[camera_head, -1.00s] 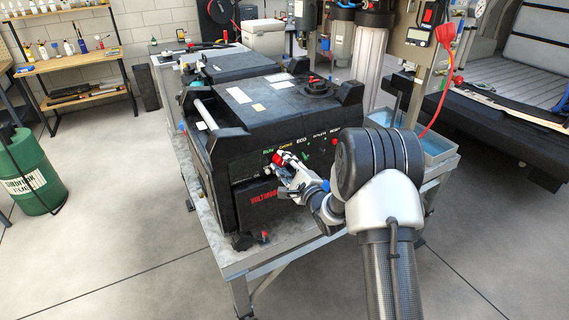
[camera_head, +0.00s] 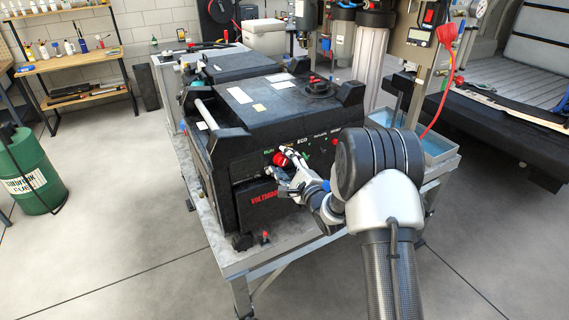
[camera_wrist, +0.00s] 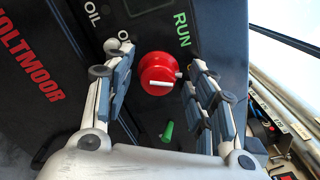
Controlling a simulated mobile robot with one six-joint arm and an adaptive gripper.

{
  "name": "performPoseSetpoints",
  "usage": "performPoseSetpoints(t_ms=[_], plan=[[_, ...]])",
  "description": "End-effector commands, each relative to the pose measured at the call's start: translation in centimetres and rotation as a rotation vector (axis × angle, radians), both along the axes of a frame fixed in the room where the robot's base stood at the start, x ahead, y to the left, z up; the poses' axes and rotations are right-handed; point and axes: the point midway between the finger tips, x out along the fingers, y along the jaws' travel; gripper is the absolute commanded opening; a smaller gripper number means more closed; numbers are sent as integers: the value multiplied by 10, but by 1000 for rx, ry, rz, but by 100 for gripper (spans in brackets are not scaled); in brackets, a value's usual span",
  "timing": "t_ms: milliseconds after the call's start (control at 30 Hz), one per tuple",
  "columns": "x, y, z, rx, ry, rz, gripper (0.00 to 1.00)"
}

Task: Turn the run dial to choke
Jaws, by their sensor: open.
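The run dial is a red round knob (camera_wrist: 158,74) with a white pointer bar, on the dark front panel of the generator (camera_head: 262,130). In the wrist view the green word RUN stands just above and to the right of it. The bar lies roughly level in that picture. My gripper (camera_wrist: 152,84) is open, with one finger on each side of the dial and a visible gap on both sides. In the head view my gripper (camera_head: 286,158) is at the panel and partly covers the dial and the lettering around it. I cannot read the choke label.
A small green lever (camera_wrist: 167,131) sticks out of the panel near the dial, between the fingers. A small round knob (camera_wrist: 112,45) sits beside the left finger. The generator stands on a metal table (camera_head: 240,262).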

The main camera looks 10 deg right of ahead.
Motion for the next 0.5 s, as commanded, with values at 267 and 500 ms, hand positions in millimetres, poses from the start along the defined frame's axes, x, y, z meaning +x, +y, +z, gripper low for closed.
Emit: performPoseSetpoints(t_ms=[267, 500], plan=[[-10, -4, -1, -1, 4, -2, 51], [-56, -20, -2, -1, 5, -4, 51]])
